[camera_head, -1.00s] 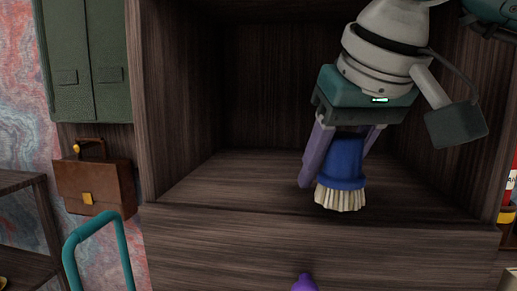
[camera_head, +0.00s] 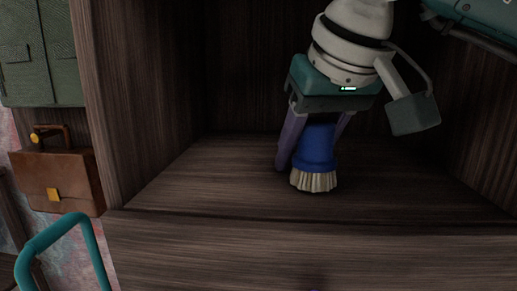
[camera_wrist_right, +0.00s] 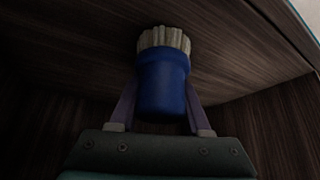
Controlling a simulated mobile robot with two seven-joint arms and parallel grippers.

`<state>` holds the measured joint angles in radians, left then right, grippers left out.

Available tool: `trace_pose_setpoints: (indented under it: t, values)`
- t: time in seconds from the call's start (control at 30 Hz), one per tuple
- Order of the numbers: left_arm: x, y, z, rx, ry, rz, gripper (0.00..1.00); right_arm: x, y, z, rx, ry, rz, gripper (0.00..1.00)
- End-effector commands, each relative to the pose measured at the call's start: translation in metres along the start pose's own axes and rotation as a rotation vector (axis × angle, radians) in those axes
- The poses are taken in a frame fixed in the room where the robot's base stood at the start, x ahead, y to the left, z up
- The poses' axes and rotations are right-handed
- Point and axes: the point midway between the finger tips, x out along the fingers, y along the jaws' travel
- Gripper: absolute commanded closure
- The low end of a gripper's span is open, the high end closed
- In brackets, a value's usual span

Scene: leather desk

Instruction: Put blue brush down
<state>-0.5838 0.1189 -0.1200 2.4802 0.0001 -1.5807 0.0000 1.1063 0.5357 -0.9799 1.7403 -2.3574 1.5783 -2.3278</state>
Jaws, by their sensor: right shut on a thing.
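The blue brush (camera_head: 316,150) has a blue round body and cream bristles that point down. My right gripper (camera_head: 312,160) is shut on its body, with one purple finger on each side. The bristles are at or just above the wooden shelf floor (camera_head: 230,175); I cannot tell whether they touch. In the right wrist view the brush (camera_wrist_right: 162,82) sits between the two fingers of the right gripper (camera_wrist_right: 162,95), bristles toward the wooden surface. My left gripper is not in view.
The shelf compartment has wooden walls at left (camera_head: 140,90) and right (camera_head: 485,130). Its floor is clear around the brush. A brown briefcase (camera_head: 75,180) and a green cabinet or bag (camera_head: 40,70) are outside at left. A teal tubular handle (camera_head: 65,225) stands at lower left.

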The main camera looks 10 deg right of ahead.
Motion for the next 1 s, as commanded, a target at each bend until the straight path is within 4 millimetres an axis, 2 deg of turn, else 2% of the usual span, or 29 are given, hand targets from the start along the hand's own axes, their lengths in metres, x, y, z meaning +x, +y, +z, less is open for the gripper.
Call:
trace_pose_setpoints:
  t: [0.07,0.1,0.33,0.67,0.77,1.0]
  values:
    - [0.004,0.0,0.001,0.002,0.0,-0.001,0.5,0.004,0.0,0.002,0.0,0.0,0.0,1.0]
    - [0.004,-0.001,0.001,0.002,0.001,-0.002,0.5,0.003,0.0,0.002,0.0,0.0,0.0,0.5]
    - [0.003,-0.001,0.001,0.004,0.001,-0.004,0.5,0.002,0.0,0.002,0.0,-0.001,-0.001,0.25]
    - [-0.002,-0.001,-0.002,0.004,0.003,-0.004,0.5,-0.002,0.0,-0.001,0.0,-0.001,-0.001,0.23]
    - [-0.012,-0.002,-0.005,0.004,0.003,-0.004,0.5,-0.016,0.0,-0.004,-0.001,0.002,-0.001,0.23]
    - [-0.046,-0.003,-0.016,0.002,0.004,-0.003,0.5,-0.073,0.001,-0.005,-0.003,0.003,0.001,0.23]
